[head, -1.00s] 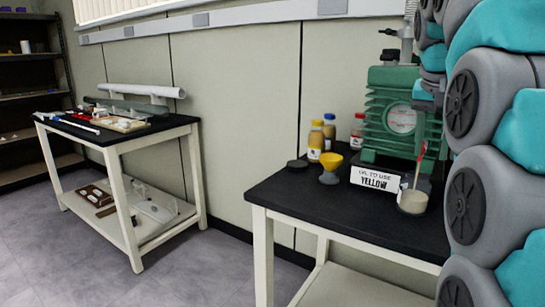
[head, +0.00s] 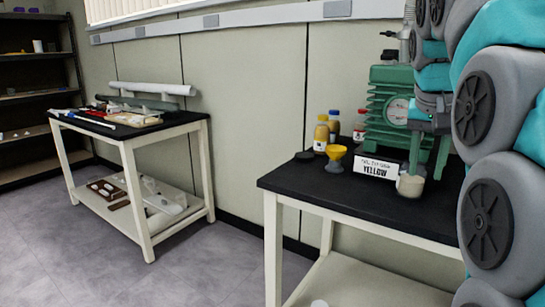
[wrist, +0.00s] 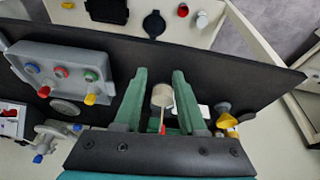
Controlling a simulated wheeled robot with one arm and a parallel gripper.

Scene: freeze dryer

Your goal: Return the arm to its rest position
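My gripper (head: 426,172) hangs fingers-down over the right end of the black-topped bench (head: 330,205), in front of the green pump. In the wrist view its two green fingers (wrist: 160,78) stand apart with a clear gap. A small beige-filled cup (head: 411,186) stands on the bench by the fingertips. The cup (wrist: 162,95) shows between the fingers in the wrist view, with a red-tipped stick beside it; I see no finger touching it. My folded grey and teal arm fills the right side of the head view.
The green pump (head: 387,118) with a round gauge stands behind my gripper. A "YELLOW" sign (head: 375,168), a yellow funnel (head: 336,158) and several bottles (head: 321,134) are to its left. A second bench (head: 180,125) stands further left, with open floor (head: 215,265) between.

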